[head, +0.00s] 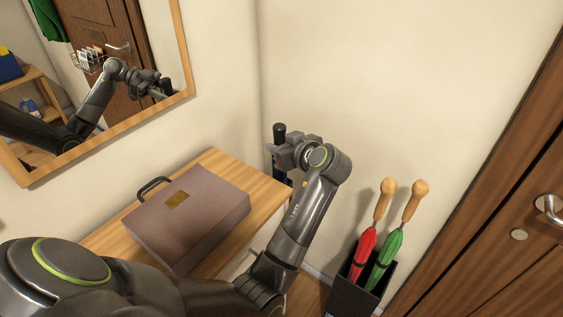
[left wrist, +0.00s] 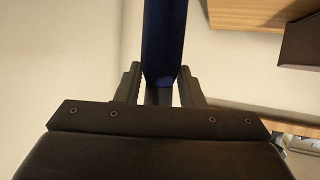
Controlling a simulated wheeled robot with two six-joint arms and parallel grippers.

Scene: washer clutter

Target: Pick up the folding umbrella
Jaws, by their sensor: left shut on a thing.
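The folding umbrella (head: 279,132) is slim and dark, with its black end upright above my left gripper (head: 279,149) near the wall corner. In the left wrist view its dark blue body (left wrist: 165,40) runs between the two fingers of the left gripper (left wrist: 158,88), which are shut on it. My arm and gripper hide part of it in the head view. A dark lower part shows just below the gripper beside the table's far right corner. I cannot tell whether its lower end touches anything. My right gripper is not in view.
A brown briefcase (head: 188,215) lies on the wooden table (head: 264,190). A black stand (head: 352,297) holds a red umbrella (head: 362,255) and a green umbrella (head: 386,259). A wooden door (head: 500,240) is at right. A framed mirror (head: 184,60) hangs at upper left.

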